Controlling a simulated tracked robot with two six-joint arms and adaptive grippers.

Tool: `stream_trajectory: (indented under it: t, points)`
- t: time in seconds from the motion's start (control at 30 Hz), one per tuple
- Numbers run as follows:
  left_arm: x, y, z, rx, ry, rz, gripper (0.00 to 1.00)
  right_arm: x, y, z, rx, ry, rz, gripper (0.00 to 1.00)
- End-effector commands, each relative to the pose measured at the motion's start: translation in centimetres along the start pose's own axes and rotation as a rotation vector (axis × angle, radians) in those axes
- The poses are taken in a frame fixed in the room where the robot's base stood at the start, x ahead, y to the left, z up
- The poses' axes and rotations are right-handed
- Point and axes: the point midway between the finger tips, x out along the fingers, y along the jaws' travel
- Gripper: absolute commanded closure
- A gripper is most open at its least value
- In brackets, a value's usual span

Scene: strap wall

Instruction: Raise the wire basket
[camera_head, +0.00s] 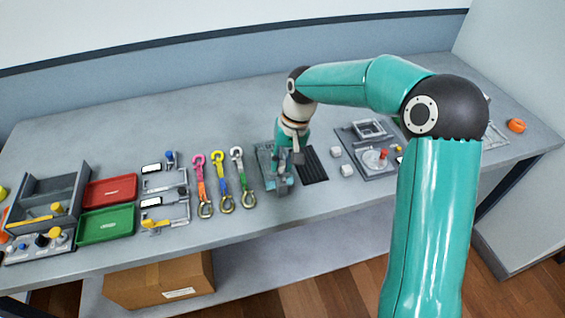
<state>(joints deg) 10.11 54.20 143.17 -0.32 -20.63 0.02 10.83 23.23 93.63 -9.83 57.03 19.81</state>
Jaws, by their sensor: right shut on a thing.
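My right arm reaches in from the right and bends down to the middle of the table. My right gripper (290,160) is shut on part of a grey-teal device (284,184) there. The fingers and the held part are small and largely hidden by the wrist, so the exact grip cannot be told. I cannot make out a wire basket in this view. My left gripper is not in view.
Pink, yellow-blue and green-grey straps with hooks (221,183) lie left of the device. A black slotted plate (312,164) lies just right of it. Red (110,190) and green (105,224) trays are further left. A cardboard box (158,283) sits below the table.

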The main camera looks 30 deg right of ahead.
Motion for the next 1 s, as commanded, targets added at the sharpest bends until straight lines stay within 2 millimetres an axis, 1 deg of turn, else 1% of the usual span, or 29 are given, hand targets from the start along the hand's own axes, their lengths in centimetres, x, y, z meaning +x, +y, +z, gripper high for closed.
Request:
stream_trajectory:
  t: [0.03, 0.13, 0.17, 0.3, 0.6, 0.73, 0.87, 1.0]
  points:
    - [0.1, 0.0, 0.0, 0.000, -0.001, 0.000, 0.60, -0.4, -0.1, -0.3, 0.001, 0.013, -0.006, 1.00]
    - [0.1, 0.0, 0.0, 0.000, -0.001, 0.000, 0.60, -0.5, -0.2, -0.3, 0.001, 0.015, -0.007, 1.00]
    - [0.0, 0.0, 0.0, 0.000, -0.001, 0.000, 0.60, -0.5, -0.2, -0.3, 0.001, 0.016, -0.007, 0.75]
    - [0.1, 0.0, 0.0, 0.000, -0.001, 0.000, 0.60, -0.4, -0.1, -0.3, 0.001, 0.014, -0.006, 0.52]
    - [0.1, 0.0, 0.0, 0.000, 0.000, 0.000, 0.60, -0.3, 0.0, -0.2, 0.001, 0.010, -0.004, 0.51]
    - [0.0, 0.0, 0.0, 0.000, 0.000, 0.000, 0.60, -0.9, 0.0, -0.2, 0.001, 0.012, -0.004, 0.51]
    - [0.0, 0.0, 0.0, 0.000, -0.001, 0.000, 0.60, -2.5, 0.0, -0.3, 0.001, 0.014, -0.005, 0.51]
    - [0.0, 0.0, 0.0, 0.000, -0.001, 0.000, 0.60, -5.1, 0.0, -0.3, 0.001, 0.016, -0.005, 0.51]
